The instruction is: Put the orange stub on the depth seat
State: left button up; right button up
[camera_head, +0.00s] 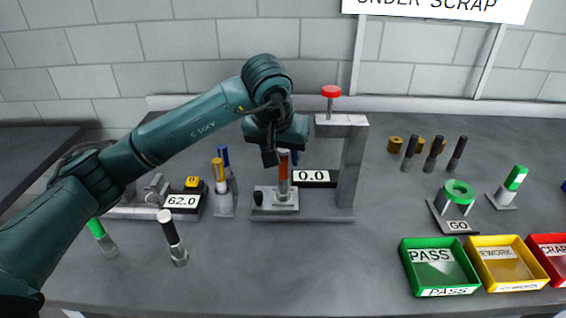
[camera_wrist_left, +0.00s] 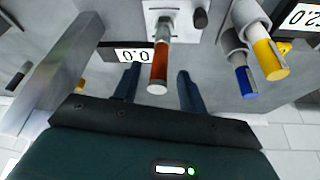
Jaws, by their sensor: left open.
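The orange stub (camera_head: 283,178) stands upright on the pale plate of the depth seat (camera_head: 287,206), under the frame with the red knob. Its grey lower end meets the plate in the left wrist view, where the orange body also shows (camera_wrist_left: 160,66). My left gripper (camera_head: 281,157) is just above the seat, around the top of the stub. In the left wrist view, its two dark fingers (camera_wrist_left: 158,88) are apart, one on each side of the stub's upper end, with gaps visible. The depth display (camera_head: 311,177) reads 0.0. My right gripper is not in view.
A gauge reading 62.0 (camera_head: 182,201) and a holder with yellow and blue stubs (camera_head: 223,202) stand left. Green (camera_head: 103,238) and white-topped black (camera_head: 172,238) pieces stand in front. A GO gauge (camera_head: 458,200) and PASS (camera_head: 438,270) and REWORK (camera_head: 505,264) bins are right.

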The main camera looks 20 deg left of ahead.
pick_arm(q)
jog(key=v, duration=0.8)
jog(key=shift+s, duration=0.1)
